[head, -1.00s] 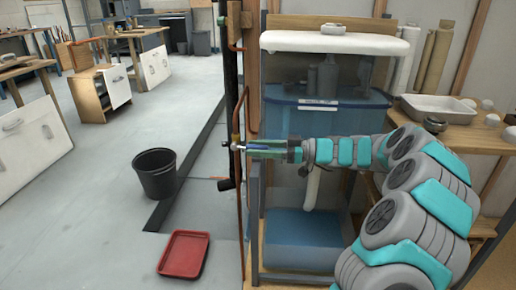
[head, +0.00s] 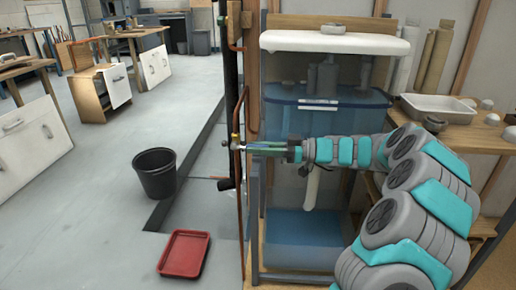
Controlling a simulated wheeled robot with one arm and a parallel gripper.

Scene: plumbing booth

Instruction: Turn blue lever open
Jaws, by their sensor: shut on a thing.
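The blue lever (head: 256,147) shows as a thin blue strip at the small valve on the copper pipe. The brass valve body (head: 235,143) sits at its left end. My gripper (head: 262,148) reaches in from the right, level with the valve. Its green fingers are shut on the lever, covering part of it. The lever lies roughly sideways in the picture, pointing from the valve toward my gripper. Its exact angle is hard to tell at this size.
A clear cistern (head: 325,112) with a white lid stands behind my arm, above a lower water tank (head: 305,238). A wooden shelf with a white tray (head: 438,108) is at the right.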

